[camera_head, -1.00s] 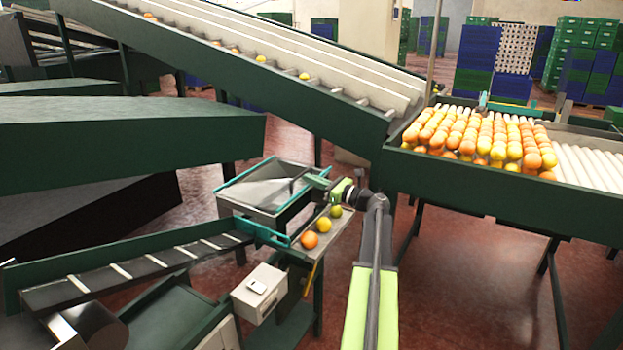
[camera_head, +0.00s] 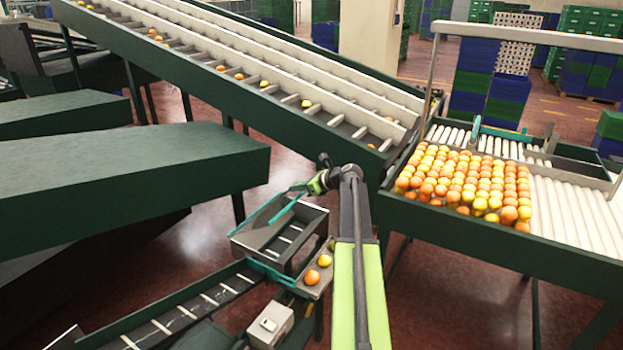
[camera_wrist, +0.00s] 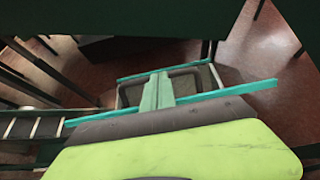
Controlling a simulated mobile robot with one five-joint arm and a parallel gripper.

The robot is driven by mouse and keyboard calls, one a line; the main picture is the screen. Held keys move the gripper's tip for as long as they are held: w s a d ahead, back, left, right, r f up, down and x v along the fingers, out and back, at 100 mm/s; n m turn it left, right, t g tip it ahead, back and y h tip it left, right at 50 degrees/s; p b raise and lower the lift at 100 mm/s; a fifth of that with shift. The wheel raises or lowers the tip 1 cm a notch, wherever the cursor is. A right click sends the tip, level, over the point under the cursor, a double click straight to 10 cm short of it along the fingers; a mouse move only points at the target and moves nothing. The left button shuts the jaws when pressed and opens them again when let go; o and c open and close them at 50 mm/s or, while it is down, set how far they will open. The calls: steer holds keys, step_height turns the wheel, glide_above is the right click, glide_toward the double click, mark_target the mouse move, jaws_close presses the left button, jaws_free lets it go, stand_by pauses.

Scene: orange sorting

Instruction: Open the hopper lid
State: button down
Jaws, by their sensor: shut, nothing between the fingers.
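The hopper (camera_head: 262,243) is a grey box at the centre of the head view, and slats show inside it. Its lid (camera_head: 259,215) shows as teal bars tilted up above the box, with its right end raised. My gripper (camera_head: 297,188) is at the raised end of the lid, its fingers shut and empty. In the wrist view my teal fingers (camera_wrist: 157,90) lie close together over the lid's teal bars (camera_wrist: 250,88). Whether they touch the lid I cannot tell.
A small tray (camera_head: 316,287) with a few fruits stands right of the hopper, and a grey box (camera_head: 270,325) sits in front. A slatted conveyor (camera_head: 180,318) runs to the lower left. The inclined conveyor (camera_head: 300,125) and roller table (camera_head: 560,210) lie behind and right.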

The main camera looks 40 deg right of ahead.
steer(key=w+a+r+p, duration=0.2)
steer(key=w, duration=0.5)
steer(key=w+a+r+g+p, duration=0.1)
steer(key=w+a+r+p, duration=0.2)
steer(key=w, duration=0.4)
steer(key=w+a+r+p, duration=0.2)
steer(key=w+r+p, duration=0.1)
steer(key=w, duration=0.5)
steer(key=shift+a, duration=0.15)
steer(key=shift+w, duration=0.2)
steer(key=shift+r, duration=0.1)
